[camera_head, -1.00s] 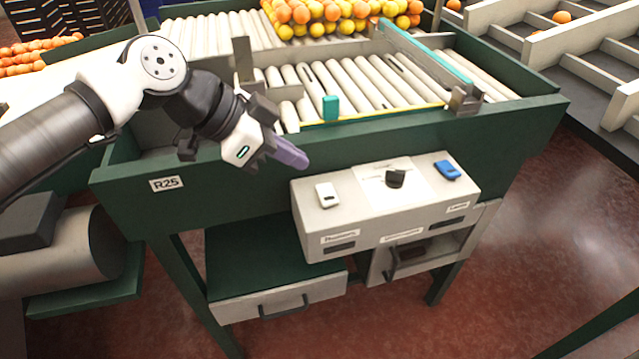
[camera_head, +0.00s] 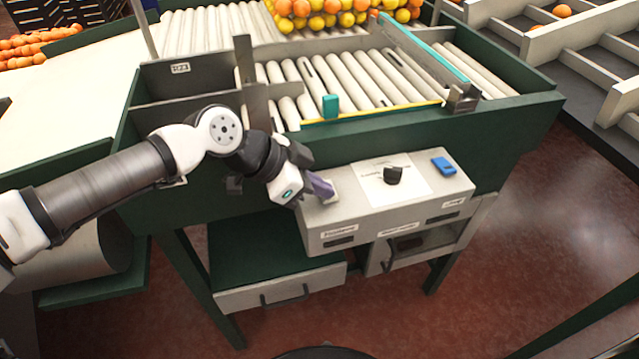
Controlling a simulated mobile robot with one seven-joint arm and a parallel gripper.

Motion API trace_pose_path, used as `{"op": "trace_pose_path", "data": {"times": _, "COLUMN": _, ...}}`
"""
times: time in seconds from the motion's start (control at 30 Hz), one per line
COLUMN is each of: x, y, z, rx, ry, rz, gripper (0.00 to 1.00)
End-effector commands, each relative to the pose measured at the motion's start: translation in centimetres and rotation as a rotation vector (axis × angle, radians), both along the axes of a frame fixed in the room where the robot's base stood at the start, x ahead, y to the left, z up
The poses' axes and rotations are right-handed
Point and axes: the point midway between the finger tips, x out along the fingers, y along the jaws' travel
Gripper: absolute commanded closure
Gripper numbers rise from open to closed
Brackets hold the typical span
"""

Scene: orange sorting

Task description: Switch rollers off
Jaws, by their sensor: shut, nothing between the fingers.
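A grey control box (camera_head: 350,217) is fixed to the front of the green sorting table. On its top are a white switch (camera_head: 334,189) at the left, a black knob (camera_head: 393,175) on a white plate in the middle, and a blue switch (camera_head: 443,165) at the right. My gripper (camera_head: 323,190) is shut and empty, its purple fingertips at the white switch and covering part of it. I cannot tell whether they touch it. The labels on the box front are too small to read. The rollers (camera_head: 345,82) lie behind the box.
Oranges and lemons (camera_head: 340,14) are heaped at the back of the rollers. A teal block (camera_head: 330,105) stands at the rollers' front edge. A drawer (camera_head: 280,294) and an open compartment (camera_head: 408,245) are below the box. The floor at the right is clear.

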Motion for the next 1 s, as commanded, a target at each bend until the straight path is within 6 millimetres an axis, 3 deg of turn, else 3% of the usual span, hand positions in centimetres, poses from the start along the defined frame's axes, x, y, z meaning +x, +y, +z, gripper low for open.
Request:
{"op": "trace_pose_path", "data": {"times": 0.17, "x": 0.1, "y": 0.1, "z": -0.9, "rx": 0.013, "ry": -0.036, "rz": 0.001, "gripper": 1.00}}
{"op": "trace_pose_path", "data": {"times": 1.0, "x": 1.5, "y": 0.5, "z": 0.3, "rx": 0.013, "ry": -0.042, "rz": 0.001, "gripper": 1.00}}
